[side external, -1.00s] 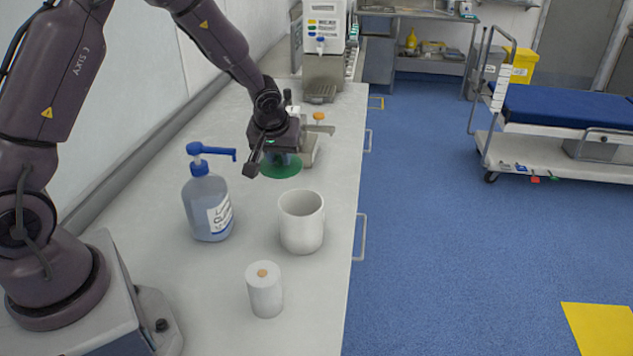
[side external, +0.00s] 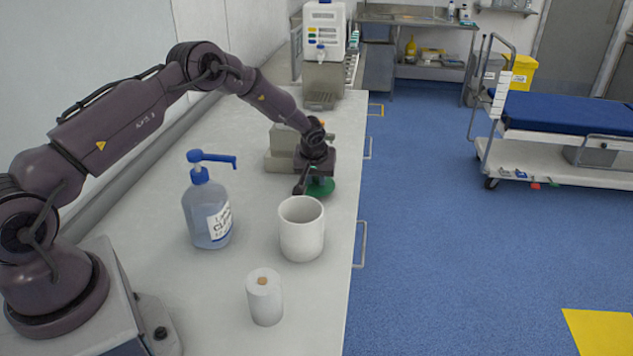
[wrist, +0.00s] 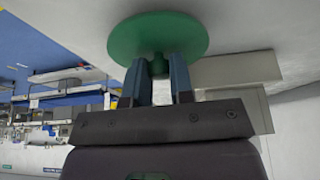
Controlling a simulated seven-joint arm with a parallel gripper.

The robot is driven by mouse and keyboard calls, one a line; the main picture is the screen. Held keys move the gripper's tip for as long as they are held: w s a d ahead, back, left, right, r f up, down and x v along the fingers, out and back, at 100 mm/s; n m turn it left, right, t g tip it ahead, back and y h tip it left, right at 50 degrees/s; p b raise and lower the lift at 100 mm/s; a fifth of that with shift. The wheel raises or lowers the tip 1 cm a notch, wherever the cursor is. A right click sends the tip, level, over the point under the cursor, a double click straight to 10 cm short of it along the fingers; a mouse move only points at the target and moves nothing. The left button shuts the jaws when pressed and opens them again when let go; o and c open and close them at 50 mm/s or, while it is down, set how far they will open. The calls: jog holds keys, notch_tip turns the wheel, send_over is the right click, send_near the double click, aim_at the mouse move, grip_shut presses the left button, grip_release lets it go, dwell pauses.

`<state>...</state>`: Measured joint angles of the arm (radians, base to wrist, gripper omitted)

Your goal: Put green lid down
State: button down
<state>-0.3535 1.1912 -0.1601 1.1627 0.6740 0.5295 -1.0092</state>
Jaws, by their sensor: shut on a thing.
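The green lid (side external: 321,187) is a round disc seen at the counter's right side, behind the white cup. In the wrist view the green lid (wrist: 158,36) shows as a full disc with a short stem between the fingers. My gripper (side external: 314,180) points down and is shut on that stem; it also shows in the wrist view (wrist: 160,75). The lid is at or just above the counter top; I cannot tell whether it touches.
A white cup (side external: 302,232) stands in front of the lid. A blue pump bottle (side external: 207,212) is to its left, and a white roll (side external: 264,299) is nearer. A grey block-like device (side external: 281,150) stands left behind my gripper. The counter's right edge is close to the lid.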

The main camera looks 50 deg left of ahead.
jog(key=shift+f, duration=0.85)
jog(key=shift+f, duration=0.15)
jog(key=c, duration=1)
grip_release()
